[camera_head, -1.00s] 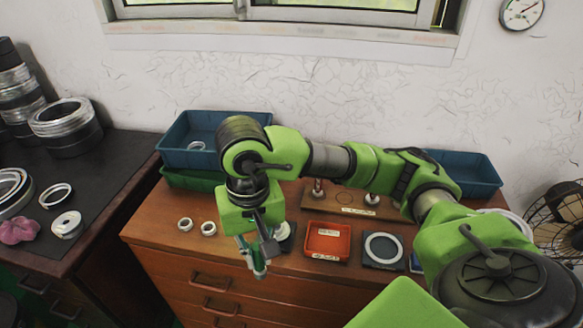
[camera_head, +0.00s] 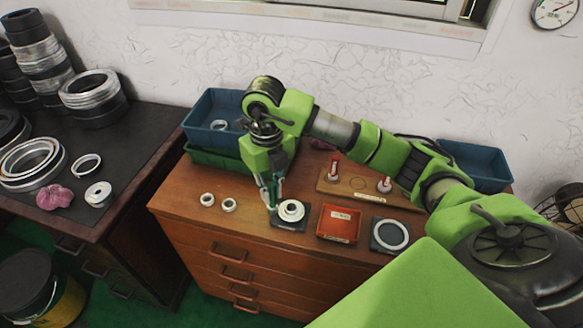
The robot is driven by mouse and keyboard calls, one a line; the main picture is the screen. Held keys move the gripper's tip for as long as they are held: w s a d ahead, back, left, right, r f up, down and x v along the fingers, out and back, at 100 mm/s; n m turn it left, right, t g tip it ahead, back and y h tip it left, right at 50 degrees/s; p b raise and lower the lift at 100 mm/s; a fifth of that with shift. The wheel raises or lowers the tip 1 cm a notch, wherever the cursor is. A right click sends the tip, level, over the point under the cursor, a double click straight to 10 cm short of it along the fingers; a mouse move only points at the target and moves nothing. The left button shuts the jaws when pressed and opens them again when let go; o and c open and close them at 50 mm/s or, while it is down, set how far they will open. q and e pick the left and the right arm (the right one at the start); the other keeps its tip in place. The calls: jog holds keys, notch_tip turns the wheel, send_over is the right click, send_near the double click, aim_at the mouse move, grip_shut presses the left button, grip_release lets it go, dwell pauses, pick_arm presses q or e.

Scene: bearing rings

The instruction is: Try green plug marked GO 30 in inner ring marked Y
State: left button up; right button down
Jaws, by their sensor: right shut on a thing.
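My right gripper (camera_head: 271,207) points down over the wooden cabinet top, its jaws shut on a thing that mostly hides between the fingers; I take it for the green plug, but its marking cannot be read. Just right of the fingertips, a pale ring (camera_head: 291,211) lies on a dark square pad (camera_head: 289,224). Two small pale rings, one at the left (camera_head: 207,199) and one beside it (camera_head: 229,205), lie on the wood left of the gripper. I cannot read a Y on any ring. My left gripper is not in view.
A wooden board (camera_head: 357,195) holds two red-and-white plugs (camera_head: 334,166) with an empty round spot between them. A red tray (camera_head: 338,236) and a dark pad with a large ring (camera_head: 390,235) stand in front. Blue bins (camera_head: 202,136) line the back. A black bench (camera_head: 122,160) stands left.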

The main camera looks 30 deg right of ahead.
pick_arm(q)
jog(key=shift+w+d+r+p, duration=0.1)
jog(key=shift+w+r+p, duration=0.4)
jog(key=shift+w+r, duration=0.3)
pick_arm(e)
jog(key=w+d+f+m, duration=0.1)
jog(key=d+f+m, duration=0.2)
jog(key=m, duration=0.8)
jog(key=w+d+f+m, duration=0.2)
jog(key=d+m, duration=0.3)
jog(key=m, duration=0.7)
jog(key=shift+f+m, duration=0.3)
jog(key=shift+f, duration=0.45)
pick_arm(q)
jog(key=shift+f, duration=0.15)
pick_arm(e)
jog(key=shift+f, duration=0.2)
jog(key=shift+f+b, duration=0.8)
jog(key=shift+f, duration=0.35)
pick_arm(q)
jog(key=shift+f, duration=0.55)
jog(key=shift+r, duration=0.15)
pick_arm(e)
jog(key=shift+r, duration=0.25)
